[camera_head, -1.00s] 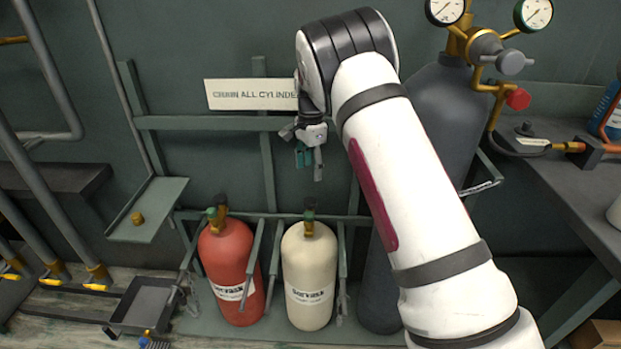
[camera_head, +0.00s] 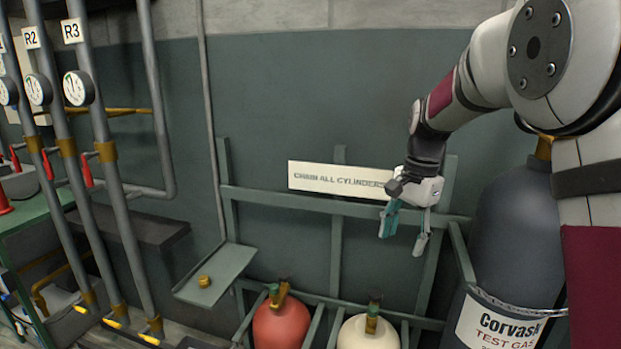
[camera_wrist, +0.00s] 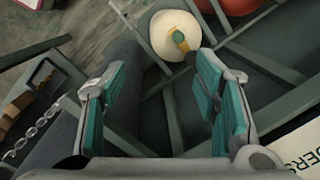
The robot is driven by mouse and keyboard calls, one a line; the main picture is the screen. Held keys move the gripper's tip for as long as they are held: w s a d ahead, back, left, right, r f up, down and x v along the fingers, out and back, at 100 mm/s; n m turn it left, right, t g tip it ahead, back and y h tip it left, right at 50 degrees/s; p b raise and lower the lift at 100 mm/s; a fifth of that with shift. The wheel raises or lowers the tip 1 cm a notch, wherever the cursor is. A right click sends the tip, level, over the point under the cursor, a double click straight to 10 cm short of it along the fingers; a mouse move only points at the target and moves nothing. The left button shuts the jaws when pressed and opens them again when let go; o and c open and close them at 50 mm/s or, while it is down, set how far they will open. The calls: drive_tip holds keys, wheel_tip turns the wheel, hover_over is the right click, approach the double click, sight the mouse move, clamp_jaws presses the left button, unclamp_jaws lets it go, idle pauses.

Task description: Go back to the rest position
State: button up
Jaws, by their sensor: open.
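My gripper (camera_head: 405,228) is in the middle right of the head view, in front of the rack and just below the right end of the sign. Its teal-padded fingers point down and stand apart, with nothing between them. In the wrist view, my gripper (camera_wrist: 160,105) also shows open and empty. The cream cylinder (camera_wrist: 172,32) lies beyond the fingertips there, lower down and apart from them. My arm comes in from the right side of the head view.
A red cylinder (camera_head: 282,325) and the cream cylinder (camera_head: 368,333) stand in the rack. A large dark test gas cylinder (camera_head: 512,240) stands close on the right. A small shelf (camera_head: 215,275) holds a brass fitting (camera_head: 204,281). Pipes with gauges (camera_head: 78,88) line the left.

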drive_tip(key=s+a+r+n, duration=0.1)
drive_tip(key=s+r+n, duration=0.25)
drive_tip(key=s, duration=0.75)
drive_tip(key=s+r+n, duration=0.2)
drive_tip(key=s+r, duration=0.2)
drive_tip(key=s, duration=0.7)
drive_tip(key=s+f+n+h, duration=0.1)
drive_tip(key=s+f+n, duration=0.2)
drive_tip(key=s, duration=0.6)
drive_tip(key=s+f+n, duration=0.2)
drive_tip(key=s+n, duration=0.1)
drive_tip(key=s, duration=0.6)
wheel_tip(320, 180, up, 24)
drive_tip(key=t+p, duration=0.4)
drive_tip(key=p, duration=1.8)
drive_tip(key=shift+s+d, duration=0.2)
drive_tip(key=shift+s, duration=0.05)
